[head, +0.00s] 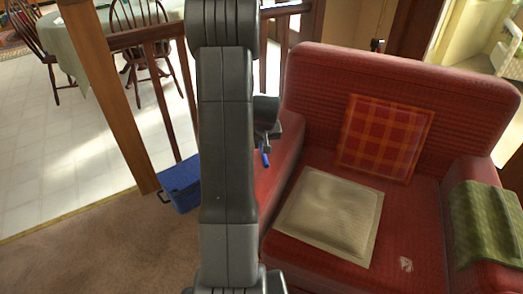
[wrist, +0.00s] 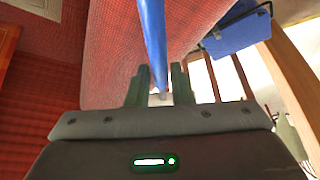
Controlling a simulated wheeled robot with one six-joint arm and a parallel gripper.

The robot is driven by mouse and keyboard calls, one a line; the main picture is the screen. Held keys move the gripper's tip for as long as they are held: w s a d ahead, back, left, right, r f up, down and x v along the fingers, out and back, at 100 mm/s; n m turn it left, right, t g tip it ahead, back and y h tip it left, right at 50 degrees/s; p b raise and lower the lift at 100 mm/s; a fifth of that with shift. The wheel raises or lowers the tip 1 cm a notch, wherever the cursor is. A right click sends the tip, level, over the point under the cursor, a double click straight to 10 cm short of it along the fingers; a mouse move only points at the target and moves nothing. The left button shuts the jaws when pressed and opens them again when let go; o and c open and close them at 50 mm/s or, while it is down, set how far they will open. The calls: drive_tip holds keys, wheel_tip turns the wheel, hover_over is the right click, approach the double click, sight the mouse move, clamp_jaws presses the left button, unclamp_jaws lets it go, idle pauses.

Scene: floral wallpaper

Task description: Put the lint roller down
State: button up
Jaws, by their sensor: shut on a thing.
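My gripper (wrist: 160,84) is shut on the lint roller (wrist: 153,38), whose long blue part sticks out beyond the fingers in the wrist view. A small pale bit shows between the fingers. In the head view my gripper (head: 267,143) is partly hidden behind my arm, and only a short blue piece of the lint roller (head: 265,158) shows below it. The gripper appears in front of the red armchair's (head: 400,75) left armrest. I cannot tell how high the roller is above it or whether they touch.
A beige cushion (head: 330,216) and a plaid cushion (head: 385,137) are on the chair, with a small pale patch (head: 405,264) on the seat. A green cloth (head: 486,222) covers the right armrest. A blue box (head: 181,184) stands left by a wooden railing (head: 160,75). Brown carpet (head: 110,250) is clear.

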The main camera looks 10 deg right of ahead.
drive_tip(key=shift+f, duration=1.45)
drive_tip(key=shift+f+b, duration=0.15)
drive_tip(key=shift+b, duration=0.2)
drive_tip(key=o, duration=0.9)
drive_tip(key=shift+r, duration=0.4)
drive_tip(key=p+v, duration=0.2)
drive_tip(key=v, duration=0.9)
drive_tip(key=shift+s+r, duration=0.2)
drive_tip(key=shift+r, duration=0.05)
drive_tip(key=shift+f, duration=0.1)
